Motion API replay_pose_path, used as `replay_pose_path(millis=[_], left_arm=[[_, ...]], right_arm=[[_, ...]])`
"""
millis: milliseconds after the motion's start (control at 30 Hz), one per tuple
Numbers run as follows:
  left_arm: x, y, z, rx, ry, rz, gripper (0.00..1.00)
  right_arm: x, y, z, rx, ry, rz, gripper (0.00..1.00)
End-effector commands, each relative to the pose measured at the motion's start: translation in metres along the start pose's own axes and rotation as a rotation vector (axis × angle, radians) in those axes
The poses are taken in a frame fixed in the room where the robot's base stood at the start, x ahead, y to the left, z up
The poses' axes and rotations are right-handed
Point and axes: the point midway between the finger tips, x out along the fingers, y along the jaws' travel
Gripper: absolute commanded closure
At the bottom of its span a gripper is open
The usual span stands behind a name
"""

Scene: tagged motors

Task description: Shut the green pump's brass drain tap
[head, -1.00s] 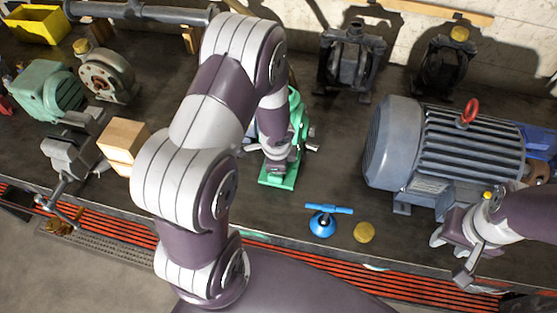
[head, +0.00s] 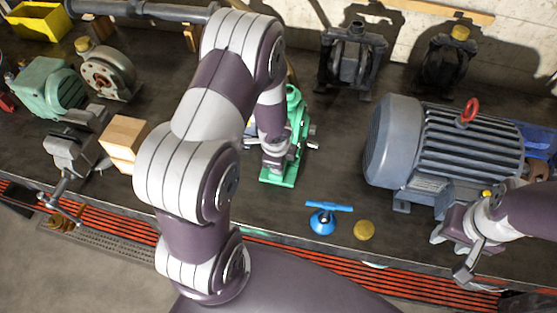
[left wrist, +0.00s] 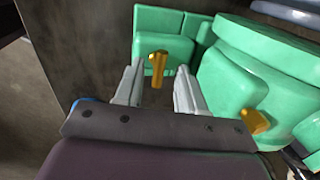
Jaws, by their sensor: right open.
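The green pump (head: 297,118) stands upright on the bench behind my left arm, which hides part of it. In the left wrist view its green body (left wrist: 255,70) fills the right side. A brass tap handle (left wrist: 158,68) lies between my left gripper's fingers (left wrist: 157,92), upright in the picture. The fingers are open on either side of it, with a gap showing. A second brass fitting (left wrist: 255,121) sits on the pump farther right. In the head view the left gripper is mostly hidden against the pump. My right gripper (head: 455,250) is open and empty at the bench's front right.
A large grey-blue motor (head: 445,150) stands right of the pump. A blue valve with a T-handle (head: 323,221) and a brass disc (head: 364,230) lie in front. A wooden block (head: 124,140), a vise (head: 75,150) and a green motor (head: 50,88) stand to the left.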

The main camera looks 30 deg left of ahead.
Motion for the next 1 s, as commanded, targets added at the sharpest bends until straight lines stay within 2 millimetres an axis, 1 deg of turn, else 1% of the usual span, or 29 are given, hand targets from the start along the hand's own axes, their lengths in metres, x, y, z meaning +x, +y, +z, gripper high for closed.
replay_pose_path(millis=[233, 367, 467, 600, 700, 833, 900, 1000], left_arm=[[0.001, 0.002, 0.000, -0.001, -0.001, 0.005, 0.60], [-0.010, 0.002, 0.000, -0.001, -0.001, 0.005, 0.60], [-0.032, 0.001, 0.000, -0.001, -0.001, 0.004, 0.60], [-0.074, -0.001, 0.000, -0.001, -0.001, 0.004, 0.60], [-0.100, -0.001, 0.000, -0.001, 0.000, 0.003, 0.60], [-0.120, 0.000, 0.000, -0.001, -0.001, 0.004, 0.60], [-0.125, 0.000, 0.000, -0.001, -0.001, 0.005, 0.60], [-0.127, 0.001, 0.000, -0.001, -0.001, 0.004, 0.60]], right_arm=[[0.000, 0.000, 0.000, 0.000, 0.000, 0.000, 0.57], [-0.006, 0.000, -0.001, 0.000, 0.000, 0.000, 0.57], [-0.016, 0.000, -0.002, 0.000, 0.000, 0.000, 0.57], [-0.040, 0.000, -0.005, 0.000, 0.000, 0.000, 0.57], [-0.055, 0.000, -0.007, 0.000, 0.000, 0.000, 0.57], [-0.067, 0.000, -0.008, 0.000, 0.000, 0.000, 0.57], [-0.070, 0.000, -0.008, 0.000, 0.000, 0.000, 0.57], [-0.070, 0.000, -0.008, 0.000, 0.000, 0.000, 0.57]])
